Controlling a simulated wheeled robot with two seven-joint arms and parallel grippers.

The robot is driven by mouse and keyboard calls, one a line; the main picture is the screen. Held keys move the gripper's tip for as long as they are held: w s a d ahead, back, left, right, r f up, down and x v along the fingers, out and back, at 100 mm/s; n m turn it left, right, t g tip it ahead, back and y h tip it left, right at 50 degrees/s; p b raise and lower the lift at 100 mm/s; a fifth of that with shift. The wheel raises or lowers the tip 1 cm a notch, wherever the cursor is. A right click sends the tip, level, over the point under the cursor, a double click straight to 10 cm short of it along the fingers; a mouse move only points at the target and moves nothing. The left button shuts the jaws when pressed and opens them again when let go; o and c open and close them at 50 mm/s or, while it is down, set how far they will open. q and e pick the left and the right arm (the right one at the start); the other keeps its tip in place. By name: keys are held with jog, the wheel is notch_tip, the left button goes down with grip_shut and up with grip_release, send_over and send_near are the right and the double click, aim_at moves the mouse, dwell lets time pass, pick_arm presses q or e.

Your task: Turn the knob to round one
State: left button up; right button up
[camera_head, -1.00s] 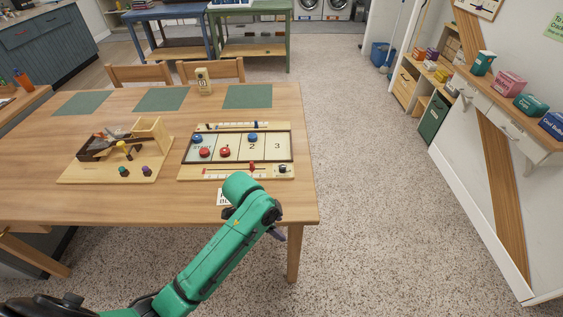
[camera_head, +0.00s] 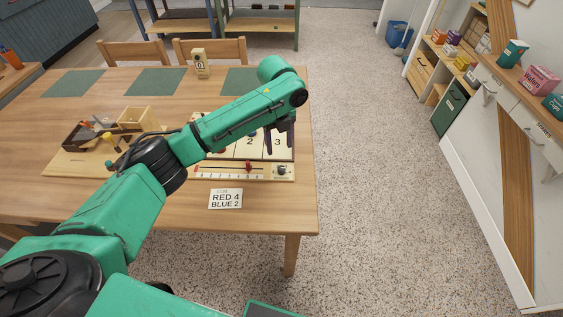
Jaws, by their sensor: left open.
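A small dark knob (camera_head: 282,170) sits at the near right corner of the wooden game board (camera_head: 215,172), which has numbered fields and a red slider (camera_head: 248,167). My left gripper (camera_head: 280,138) is open and empty, pointing down over the board's right side, beyond the knob in the picture. I cannot tell its height over the board. A small upright wooden block (camera_head: 200,66) with a dark-framed marking stands at the back of the table; the marking is too small to read surely. My left arm hides much of the board. My right gripper is not in view.
A white card (camera_head: 225,198) reading "RED 4 BLUE 2" lies before the board on the wooden table (camera_head: 190,213). Green mats (camera_head: 155,82) lie along the back. The floor to the right is clear.

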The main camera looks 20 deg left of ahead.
aim_at(281, 167)
pick_arm(q)
jog(key=f, duration=1)
jog(key=shift+w+d+f, duration=0.2)
jog(key=shift+w+f, duration=0.1)
grip_shut()
